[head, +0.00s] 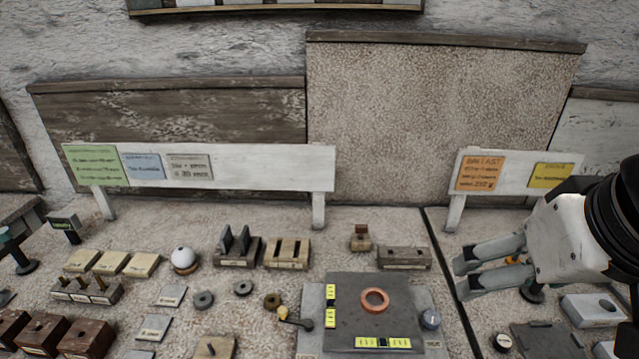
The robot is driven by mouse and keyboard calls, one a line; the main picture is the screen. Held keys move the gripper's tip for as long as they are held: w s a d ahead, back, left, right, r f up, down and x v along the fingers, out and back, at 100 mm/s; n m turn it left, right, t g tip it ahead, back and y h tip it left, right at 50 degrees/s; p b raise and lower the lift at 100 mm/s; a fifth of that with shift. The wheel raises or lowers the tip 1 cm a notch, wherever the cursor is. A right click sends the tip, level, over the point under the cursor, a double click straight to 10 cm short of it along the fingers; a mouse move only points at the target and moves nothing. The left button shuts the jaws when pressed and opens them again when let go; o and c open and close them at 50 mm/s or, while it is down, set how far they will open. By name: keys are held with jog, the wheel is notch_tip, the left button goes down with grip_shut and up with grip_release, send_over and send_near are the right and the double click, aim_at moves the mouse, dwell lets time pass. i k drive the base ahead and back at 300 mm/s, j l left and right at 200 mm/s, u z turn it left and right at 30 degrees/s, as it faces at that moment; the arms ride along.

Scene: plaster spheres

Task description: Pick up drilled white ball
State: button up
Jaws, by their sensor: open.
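A white ball (182,256) sits on a small round brown base (186,268) at the left middle of the bench. A small dark spot shows near its top; I cannot tell if it is a drilled hole. My gripper (461,278) is at the right, with its two fingers apart and pointing left. It is empty and far to the right of the ball. Nothing hides the ball in this view.
Slotted blocks (287,252) stand right of the ball, and cream blocks (142,265) left of it. A dark plate (350,300) with a copper ring (375,300) lies between ball and gripper. White sign boards (240,168) stand behind.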

aim_at(182, 257)
jog(key=k+j, duration=0.1)
jog(key=j, duration=2.2)
jog(key=k, duration=0.05)
